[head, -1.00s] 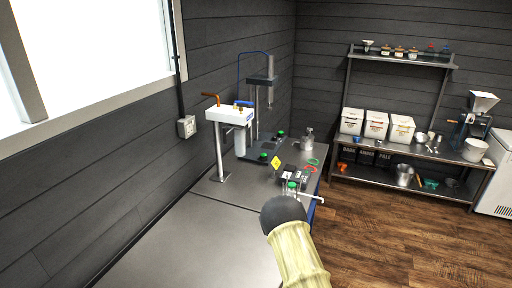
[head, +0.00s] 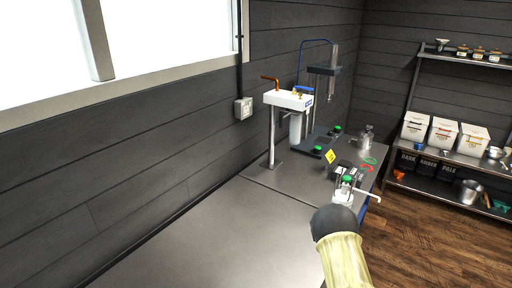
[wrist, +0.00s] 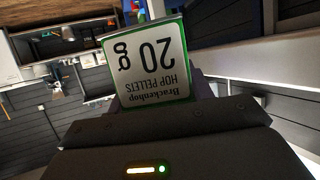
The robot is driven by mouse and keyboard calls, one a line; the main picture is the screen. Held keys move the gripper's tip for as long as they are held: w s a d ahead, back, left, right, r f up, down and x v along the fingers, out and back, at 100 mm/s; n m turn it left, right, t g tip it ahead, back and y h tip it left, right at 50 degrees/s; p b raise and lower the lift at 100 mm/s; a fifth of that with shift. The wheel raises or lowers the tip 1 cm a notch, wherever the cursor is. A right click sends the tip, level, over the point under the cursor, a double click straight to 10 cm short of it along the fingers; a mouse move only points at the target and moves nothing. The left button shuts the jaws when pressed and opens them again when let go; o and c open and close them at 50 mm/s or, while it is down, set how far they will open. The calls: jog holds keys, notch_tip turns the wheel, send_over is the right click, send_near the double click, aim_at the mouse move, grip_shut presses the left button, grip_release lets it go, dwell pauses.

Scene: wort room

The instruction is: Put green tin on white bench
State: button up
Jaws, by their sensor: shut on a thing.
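In the wrist view, the green tin (wrist: 147,62) shows a pale label with a green border, upside down, reading "Brackenhop hop pellets 20 g". My gripper (wrist: 158,104) is shut on it, with its dark body below the tin in the picture. In the head view, my arm rises at the lower right; my gripper and the tin cannot be made out there. I cannot identify a white bench in either view.
A grey metal bench (head: 215,235) runs along the left wall, with its near part clear. A white-topped tap stand (head: 288,99) and small equipment stand at its far end. A steel shelf unit (head: 447,152) with white bins is at the back right. Wooden floor (head: 425,240) is open at right.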

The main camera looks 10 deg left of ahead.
jog(key=s+f, duration=0.4)
jog(key=shift+a+f, duration=0.15)
jog(key=shift+f, duration=0.2)
jog(key=shift+s+d+f, duration=0.2)
jog(key=shift+s+f, duration=0.05)
jog(key=shift+a, duration=0.15)
